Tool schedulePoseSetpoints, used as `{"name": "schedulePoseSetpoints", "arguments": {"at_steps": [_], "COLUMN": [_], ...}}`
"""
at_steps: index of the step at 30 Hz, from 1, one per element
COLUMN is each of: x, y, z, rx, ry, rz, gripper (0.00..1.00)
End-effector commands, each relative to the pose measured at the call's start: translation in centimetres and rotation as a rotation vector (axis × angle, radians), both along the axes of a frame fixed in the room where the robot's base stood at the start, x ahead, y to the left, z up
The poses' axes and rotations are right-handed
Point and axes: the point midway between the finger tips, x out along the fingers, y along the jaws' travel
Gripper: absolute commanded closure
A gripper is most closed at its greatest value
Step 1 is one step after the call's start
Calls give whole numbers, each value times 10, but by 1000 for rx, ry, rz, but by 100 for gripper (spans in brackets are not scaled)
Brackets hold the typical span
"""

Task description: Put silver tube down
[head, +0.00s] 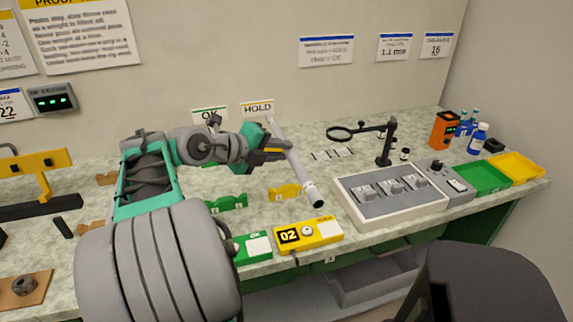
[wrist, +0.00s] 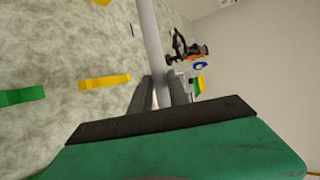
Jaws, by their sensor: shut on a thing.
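The silver tube (head: 297,168) is in my gripper (head: 274,149) in the head view, held tilted above the bench. Its upper end is near the HOLD sign and its lower end hangs to the front right, near the yellow cradle. My gripper is shut on it. In the wrist view the tube (wrist: 153,45) runs up from between the two fingers (wrist: 158,93). The yellow cradle (head: 286,191) and green cradle (head: 229,202) stand on the bench below. I cannot tell whether the tube's lower end touches anything.
A yellow box marked 02 (head: 308,234) and a green OK box (head: 252,247) sit at the front edge. A grey fixture tray (head: 390,208) stands to the right, with a magnifier (head: 384,140) behind it. Green (head: 483,178) and yellow (head: 515,167) bins are at far right.

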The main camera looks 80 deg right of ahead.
Motion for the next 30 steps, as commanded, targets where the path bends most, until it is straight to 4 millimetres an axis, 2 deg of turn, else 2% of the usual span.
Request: {"name": "schedulePoseSetpoints", "arguments": {"at_steps": [10,15,22,27,30], "x": [19,26,31,30,31], "y": [-86,-113,-132,-131,-131], "z": [-38,-75,-98,-124,-125], "rx": [4,3,2,1,-1], "ry": [1,1,-1,0,-1], "rz": [-2,-1,1,1,1], "gripper": [100,100,100,100,100]}}
